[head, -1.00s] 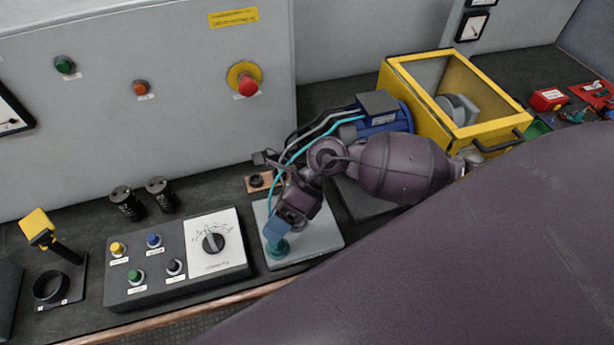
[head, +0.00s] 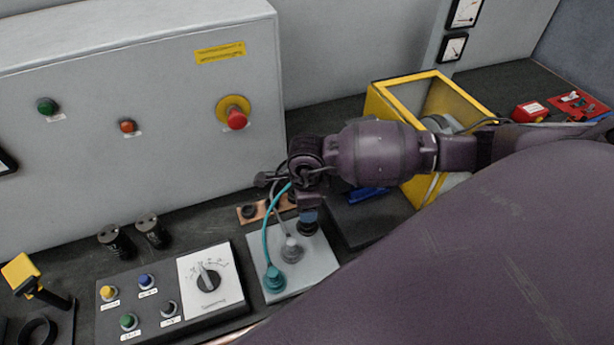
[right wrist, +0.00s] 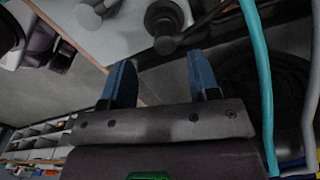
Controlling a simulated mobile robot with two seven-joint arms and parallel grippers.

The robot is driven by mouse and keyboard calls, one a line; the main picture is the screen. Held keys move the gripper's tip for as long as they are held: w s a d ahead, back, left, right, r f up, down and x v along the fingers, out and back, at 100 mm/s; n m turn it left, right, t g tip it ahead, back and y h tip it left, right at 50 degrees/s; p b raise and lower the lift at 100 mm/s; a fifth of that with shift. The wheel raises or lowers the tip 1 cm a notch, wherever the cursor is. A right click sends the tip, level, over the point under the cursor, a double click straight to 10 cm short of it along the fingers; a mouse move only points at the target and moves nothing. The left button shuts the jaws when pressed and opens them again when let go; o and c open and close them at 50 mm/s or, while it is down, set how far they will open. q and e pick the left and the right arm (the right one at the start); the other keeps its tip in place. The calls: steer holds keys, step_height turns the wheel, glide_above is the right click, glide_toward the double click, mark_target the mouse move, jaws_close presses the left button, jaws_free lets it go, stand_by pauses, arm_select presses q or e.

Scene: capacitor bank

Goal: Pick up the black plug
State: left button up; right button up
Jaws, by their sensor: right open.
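The black plug (head: 308,227) stands at the back right of a light grey plate (head: 318,264). A grey plug (head: 291,249) and a teal plug (head: 274,279) stand in a row toward the front left, with cables curving up. My right gripper (head: 309,211) is just above the black plug and partly hides it in the head view. In the right wrist view the blue fingers (right wrist: 161,72) are apart with nothing between them. The black plug (right wrist: 165,22) is ahead of the fingertips there, and the grey plug (right wrist: 88,12) is to its left. My left gripper is not in view.
A control box (head: 172,299) with knobs is left of the plate. Behind are a copper strip with sockets (head: 249,211), two black cylinders (head: 152,231) and a grey cabinet (head: 140,120). A yellow-framed guard (head: 440,90) is at the back right. Cables pass close to the gripper.

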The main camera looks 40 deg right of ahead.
steer(key=shift+w+d+f, duration=0.1)
steer(key=shift+w+f, duration=0.05)
steer(key=shift+f, duration=1.15)
steer(key=shift+w+d+f, duration=0.1)
steer(key=shift+f, duration=1.2)
steer(key=shift+c, duration=0.4)
steer(key=c, duration=1)
